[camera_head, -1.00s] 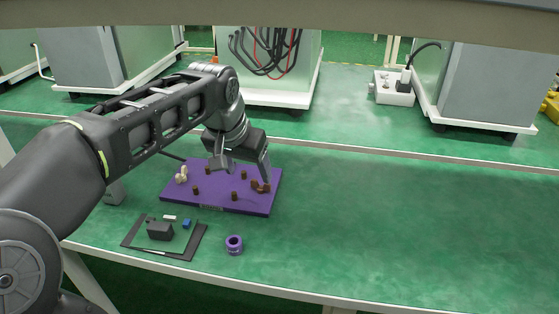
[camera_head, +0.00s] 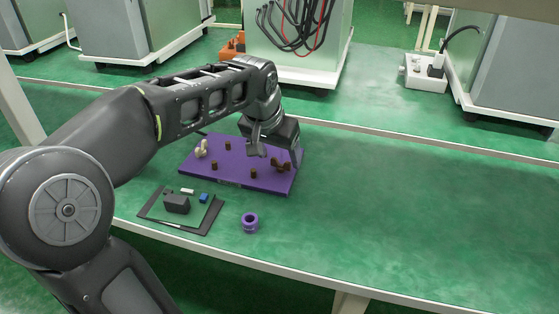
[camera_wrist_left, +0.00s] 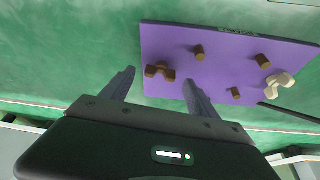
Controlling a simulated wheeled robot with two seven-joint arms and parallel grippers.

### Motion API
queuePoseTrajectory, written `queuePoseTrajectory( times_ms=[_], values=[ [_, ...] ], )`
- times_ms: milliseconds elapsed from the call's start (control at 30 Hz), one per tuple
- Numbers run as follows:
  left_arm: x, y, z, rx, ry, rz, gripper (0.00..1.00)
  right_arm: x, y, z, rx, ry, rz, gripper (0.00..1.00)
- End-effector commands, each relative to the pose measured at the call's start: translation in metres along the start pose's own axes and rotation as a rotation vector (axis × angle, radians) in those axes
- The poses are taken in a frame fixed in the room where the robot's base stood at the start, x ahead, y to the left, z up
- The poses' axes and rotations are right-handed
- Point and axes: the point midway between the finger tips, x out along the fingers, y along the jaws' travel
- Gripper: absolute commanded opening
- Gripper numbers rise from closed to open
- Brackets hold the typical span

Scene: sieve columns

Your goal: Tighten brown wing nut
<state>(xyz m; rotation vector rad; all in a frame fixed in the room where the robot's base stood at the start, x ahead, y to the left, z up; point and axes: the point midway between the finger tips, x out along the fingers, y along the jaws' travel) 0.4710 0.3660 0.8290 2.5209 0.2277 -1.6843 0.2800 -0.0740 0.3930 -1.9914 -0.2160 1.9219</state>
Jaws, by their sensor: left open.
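The brown wing nut (camera_head: 282,164) is near the right end of the purple board (camera_head: 232,169), and it also shows in the wrist view (camera_wrist_left: 160,71). My left gripper (camera_head: 277,157) is open above that end of the board. In the wrist view its fingers (camera_wrist_left: 159,78) point at the nut, which appears between the two tips and a little beyond them. I cannot tell the exact height of the tips above the nut. The cream wing nut (camera_head: 200,148) is at the board's left end, also in the wrist view (camera_wrist_left: 279,83). My right gripper is out of view.
Several brown pegs (camera_head: 214,167) stand on the board. A dark flat frame (camera_head: 152,207) with small blocks lies in front, and a purple ring (camera_head: 250,222) lies beside it. The green table (camera_head: 400,220) is clear to the right.

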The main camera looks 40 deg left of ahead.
Motion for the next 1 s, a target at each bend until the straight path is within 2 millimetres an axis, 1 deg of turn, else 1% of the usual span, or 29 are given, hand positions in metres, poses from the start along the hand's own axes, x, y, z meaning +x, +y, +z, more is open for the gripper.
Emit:
queuePoseTrajectory(
  times_ms=[33,200,467,567,1000],
  values=[
    [0.009,0.0,0.001,0.0,-0.004,0.0,0.69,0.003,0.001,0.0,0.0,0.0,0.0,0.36],
    [0.022,-0.001,0.001,0.0,-0.002,-0.001,0.69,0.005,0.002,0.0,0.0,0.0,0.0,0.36],
    [0.023,0.0,0.0,0.0,0.0,-0.001,0.69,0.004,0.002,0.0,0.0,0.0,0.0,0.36],
    [0.023,0.0,0.0,0.0,0.0,-0.001,0.63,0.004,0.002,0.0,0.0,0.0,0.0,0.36],
    [0.022,0.0,0.0,0.001,0.0,-0.001,0.27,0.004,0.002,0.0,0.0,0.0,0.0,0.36]
  ],
)
